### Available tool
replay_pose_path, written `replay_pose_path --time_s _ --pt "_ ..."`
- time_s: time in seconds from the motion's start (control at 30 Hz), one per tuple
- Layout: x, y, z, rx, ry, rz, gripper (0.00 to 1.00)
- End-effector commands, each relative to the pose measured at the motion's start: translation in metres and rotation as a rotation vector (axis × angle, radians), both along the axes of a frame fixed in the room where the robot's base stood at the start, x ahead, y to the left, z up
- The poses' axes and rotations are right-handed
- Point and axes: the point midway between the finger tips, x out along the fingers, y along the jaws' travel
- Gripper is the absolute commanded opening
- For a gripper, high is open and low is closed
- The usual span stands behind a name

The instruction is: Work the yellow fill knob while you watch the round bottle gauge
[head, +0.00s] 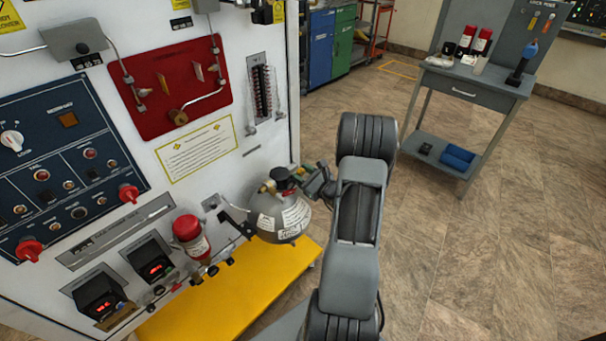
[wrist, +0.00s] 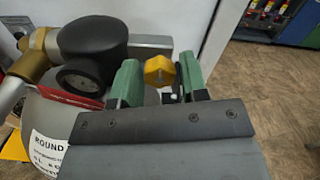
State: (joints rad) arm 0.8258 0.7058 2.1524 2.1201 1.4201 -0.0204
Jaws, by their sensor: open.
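The yellow fill knob (wrist: 159,70) shows between the two green fingertips of my gripper (wrist: 160,82) in the wrist view. My gripper is open, with a gap on each side of the knob. I cannot tell whether the knob is between the fingers or just beyond them. The round bottle (head: 272,222) is grey with white labels; its "ROUND" label (wrist: 47,150) shows in the wrist view. The round bottle gauge (wrist: 80,78) is black and left of my gripper, its face dark and its reading illegible. In the head view my gripper (head: 304,176) is at the bottle's top right.
A white panel (head: 265,25) with switches and a red board (head: 165,60) stands behind the bottle. A red-capped cylinder (head: 188,235) is left of it, above a yellow platform (head: 205,305). Brass fittings (wrist: 35,55) are beside the gauge. A grey cart (head: 450,75) stands at right; floor between is clear.

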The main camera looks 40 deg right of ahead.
Motion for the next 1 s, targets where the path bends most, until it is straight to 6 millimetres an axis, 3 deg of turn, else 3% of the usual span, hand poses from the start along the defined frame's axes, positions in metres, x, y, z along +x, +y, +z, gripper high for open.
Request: replay_pose_path --time_s 0.1,0.47,0.77,1.0 --pt "-0.0001 0.0000 -0.0001 0.000 0.000 0.000 0.39" --pt "-0.0003 0.0000 -0.0001 0.000 0.000 0.001 0.06" --pt "-0.0004 -0.0002 -0.0031 -0.056 -0.010 0.001 0.06" --pt "-0.0001 -0.0005 -0.0059 -0.228 -0.043 0.001 0.06"
